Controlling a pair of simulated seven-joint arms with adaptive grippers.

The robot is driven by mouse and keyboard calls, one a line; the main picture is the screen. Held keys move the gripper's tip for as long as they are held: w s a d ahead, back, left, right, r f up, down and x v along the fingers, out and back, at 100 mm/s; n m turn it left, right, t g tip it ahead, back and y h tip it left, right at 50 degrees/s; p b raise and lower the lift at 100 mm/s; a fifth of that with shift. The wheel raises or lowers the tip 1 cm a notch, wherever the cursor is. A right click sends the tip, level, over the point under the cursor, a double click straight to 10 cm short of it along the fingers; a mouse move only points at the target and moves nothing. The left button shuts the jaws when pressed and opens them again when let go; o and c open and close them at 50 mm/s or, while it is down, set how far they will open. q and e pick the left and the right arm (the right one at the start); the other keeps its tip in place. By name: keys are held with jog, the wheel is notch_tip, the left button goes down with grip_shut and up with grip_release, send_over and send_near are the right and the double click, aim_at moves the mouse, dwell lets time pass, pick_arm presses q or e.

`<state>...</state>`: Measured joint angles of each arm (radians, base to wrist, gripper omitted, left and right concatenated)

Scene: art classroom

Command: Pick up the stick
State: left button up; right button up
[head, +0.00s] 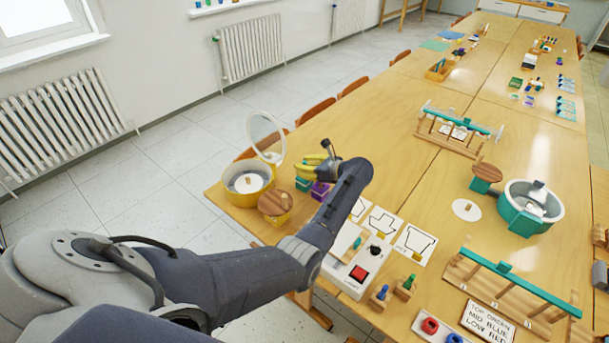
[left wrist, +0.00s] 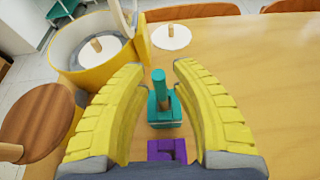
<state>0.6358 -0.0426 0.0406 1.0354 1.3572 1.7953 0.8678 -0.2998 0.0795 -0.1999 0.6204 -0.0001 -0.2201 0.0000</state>
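A teal stick (left wrist: 159,90) stands upright on a teal block (left wrist: 165,112) in the left wrist view. My left gripper (left wrist: 158,67) is open, with one yellow finger on each side of the stick and a visible gap to both. In the head view my left gripper (head: 318,167) is over the near left part of the table, where my arm hides much of it. I cannot make out the stick there. My right gripper is not in view.
A purple block (left wrist: 167,150) lies just nearer than the teal one. A white box with a red button (head: 358,273) is nearer. The table's left edge is close.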

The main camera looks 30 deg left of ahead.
pick_arm(q)
grip_shut()
